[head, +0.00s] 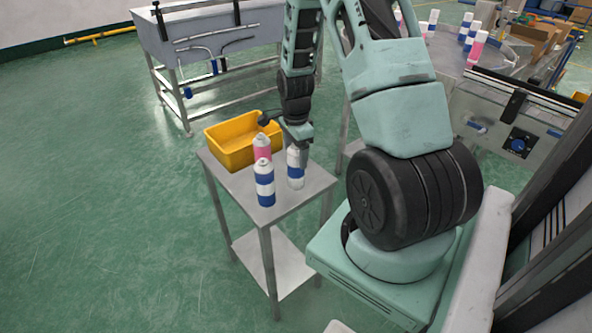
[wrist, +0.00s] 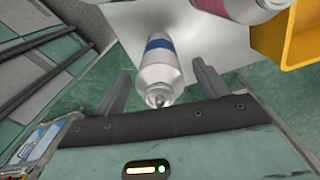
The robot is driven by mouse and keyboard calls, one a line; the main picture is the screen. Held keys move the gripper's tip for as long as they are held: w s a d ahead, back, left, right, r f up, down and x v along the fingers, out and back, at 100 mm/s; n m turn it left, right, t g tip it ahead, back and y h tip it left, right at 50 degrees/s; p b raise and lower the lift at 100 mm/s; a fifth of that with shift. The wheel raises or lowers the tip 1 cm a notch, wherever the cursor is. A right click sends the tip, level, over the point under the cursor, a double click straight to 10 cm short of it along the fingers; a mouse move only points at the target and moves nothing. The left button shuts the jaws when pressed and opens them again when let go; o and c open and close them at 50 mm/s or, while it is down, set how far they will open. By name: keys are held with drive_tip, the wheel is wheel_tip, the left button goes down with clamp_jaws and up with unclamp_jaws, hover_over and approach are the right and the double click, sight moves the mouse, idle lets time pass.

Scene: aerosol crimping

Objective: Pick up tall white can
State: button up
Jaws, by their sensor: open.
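A white can with a blue band (head: 296,178) stands upright on the small steel table (head: 238,187). My gripper (head: 302,152) is at its upper part, pointing down. In the wrist view the same can (wrist: 160,66) lies in the gap between my two open fingers (wrist: 162,82), one on each side, with no clear contact. A second white and blue can (head: 265,184) stands in front and to the left. A pink and white can (head: 262,148) stands just behind that one. Part of the near can's top is hidden by my gripper in the head view.
A yellow bin (head: 232,143) sits on the table's back left, close to the cans. A steel bench (head: 210,35) stands behind. At the right, several more cans stand on a round steel surface (head: 447,50). Green floor is clear to the left.

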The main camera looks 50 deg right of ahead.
drive_tip(key=shift+f, duration=0.75)
drive_tip(key=c, duration=1.3)
